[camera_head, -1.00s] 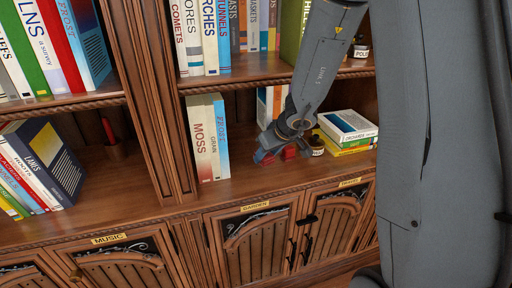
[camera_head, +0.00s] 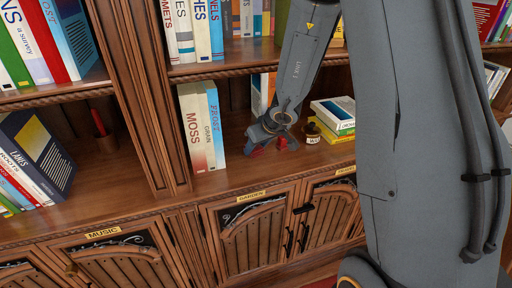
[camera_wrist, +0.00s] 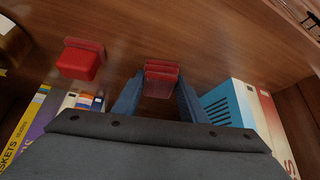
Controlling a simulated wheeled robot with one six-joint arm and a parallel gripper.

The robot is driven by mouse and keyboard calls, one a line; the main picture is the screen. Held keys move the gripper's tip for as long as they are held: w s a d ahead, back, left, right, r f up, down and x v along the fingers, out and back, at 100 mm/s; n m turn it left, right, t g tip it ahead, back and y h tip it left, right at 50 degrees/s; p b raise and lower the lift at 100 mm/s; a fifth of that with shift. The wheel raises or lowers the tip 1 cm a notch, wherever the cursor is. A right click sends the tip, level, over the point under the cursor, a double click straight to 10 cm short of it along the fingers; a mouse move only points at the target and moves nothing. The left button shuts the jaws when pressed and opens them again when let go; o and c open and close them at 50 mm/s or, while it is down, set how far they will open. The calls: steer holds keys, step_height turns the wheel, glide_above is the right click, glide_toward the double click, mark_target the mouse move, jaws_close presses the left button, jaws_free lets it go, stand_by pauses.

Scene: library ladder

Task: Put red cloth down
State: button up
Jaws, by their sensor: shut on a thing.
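My gripper (camera_wrist: 160,98) is shut on the red cloth (camera_wrist: 163,77), a small folded bundle pinched between the blue fingertips. In the wrist view the cloth is just over the wooden shelf; I cannot tell whether it touches. In the head view my gripper (camera_head: 270,147) is low over the middle shelf, right of the upright books, and hides most of the cloth (camera_head: 257,153). A second small red object (camera_wrist: 82,60) sits on the shelf beside the gripper, apart from it.
The upright Moss book (camera_head: 193,128) and its neighbours stand left of my gripper. A small dark jar (camera_head: 313,132) and stacked flat books (camera_head: 334,114) are to its right. Bare shelf (camera_head: 225,180) lies in front of the upright books. Closed cabinet doors (camera_head: 251,235) are below.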

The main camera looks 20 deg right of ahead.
steer(key=shift+f, duration=0.2)
steer(key=o, duration=0.9)
steer(key=shift+r, duration=0.1)
steer(key=shift+r, duration=0.15)
steer(key=p+v, duration=0.2)
steer(key=v, duration=1)
steer(key=s+m+g, duration=0.1)
steer(key=s, duration=0.5)
steer(key=s+a+f+m+g+h, duration=0.1)
steer(key=s+g, duration=0.1)
steer(key=s, duration=0.4)
steer(key=s+a+m+g+h, duration=0.1)
steer(key=s+g, duration=0.1)
steer(key=s, duration=0.5)
steer(key=shift+a+f+m, duration=0.2)
steer(key=shift+f+m, duration=0.1)
steer(key=shift+f, duration=0.05)
steer(key=shift+o, duration=0.4)
